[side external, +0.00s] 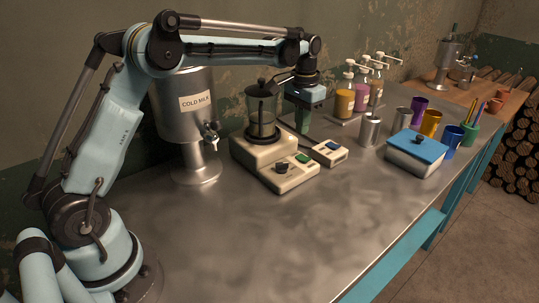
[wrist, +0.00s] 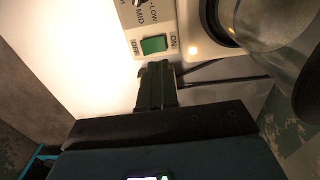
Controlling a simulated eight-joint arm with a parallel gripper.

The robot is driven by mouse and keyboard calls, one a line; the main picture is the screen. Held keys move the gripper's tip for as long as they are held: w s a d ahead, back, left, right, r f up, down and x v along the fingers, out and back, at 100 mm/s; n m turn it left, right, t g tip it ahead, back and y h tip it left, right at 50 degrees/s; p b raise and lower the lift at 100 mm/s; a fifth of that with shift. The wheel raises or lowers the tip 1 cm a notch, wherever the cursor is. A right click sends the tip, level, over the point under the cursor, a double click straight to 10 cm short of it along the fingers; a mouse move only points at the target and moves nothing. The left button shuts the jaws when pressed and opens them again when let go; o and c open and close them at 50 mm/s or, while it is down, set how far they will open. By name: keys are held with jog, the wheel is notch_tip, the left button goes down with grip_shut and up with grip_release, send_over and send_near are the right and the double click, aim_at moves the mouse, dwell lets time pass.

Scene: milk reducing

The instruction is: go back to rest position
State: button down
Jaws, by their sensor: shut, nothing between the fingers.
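My gripper (side external: 303,124) hangs fingers-down just behind and right of a cream heating unit (side external: 262,146) on the metal table. In the wrist view my dark green fingers (wrist: 157,84) are together with nothing between them. They appear beside the unit's green ON/OFF switch (wrist: 154,45); whether they touch it cannot be told. The switch also shows in the side view (side external: 303,158), beside a dark knob (side external: 282,168). A glass vessel (side external: 262,112) with a dark lid stands on the unit.
A steel COLD MILK dispenser (side external: 196,110) stands left of the unit. The front table (side external: 240,245) is clear.

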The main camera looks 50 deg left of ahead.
jog(key=s+d+r+t, duration=0.2)
jog(key=s+r, duration=0.1)
jog(key=s, duration=0.5)
jog(key=s+d+r+t, duration=0.3)
jog(key=s, duration=0.4)
jog(key=s+d+f+t, duration=0.1)
jog(key=s+f+t, duration=0.1)
jog(key=s, duration=0.5)
jog(key=shift+f, duration=0.9)
